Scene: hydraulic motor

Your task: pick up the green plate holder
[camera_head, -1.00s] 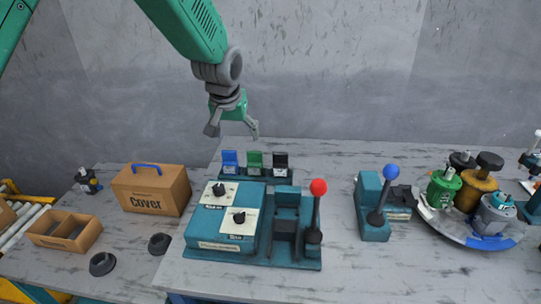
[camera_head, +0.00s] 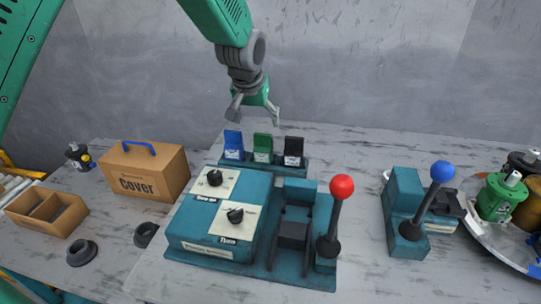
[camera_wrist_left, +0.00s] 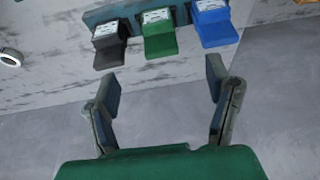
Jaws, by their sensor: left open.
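The green plate holder (camera_head: 263,146) stands in the middle of a teal rack (camera_head: 280,166), between a blue holder (camera_head: 233,143) and a black holder (camera_head: 293,150). In the left wrist view the green holder (camera_wrist_left: 160,40) is ahead of the fingers, a little left of the middle of their gap. My left gripper (camera_head: 255,115) is open and empty, just above and behind the row of holders, with its fingers pointing down. Its two fingers also show spread in the left wrist view (camera_wrist_left: 163,85). My right gripper is not in view.
A teal control box (camera_head: 220,215) with two knobs and a red-balled lever (camera_head: 337,215) stands in front of the rack. A blue-balled lever (camera_head: 432,195) is to the right. A cardboard cover box (camera_head: 145,172) and an open divided box (camera_head: 46,212) are at the left.

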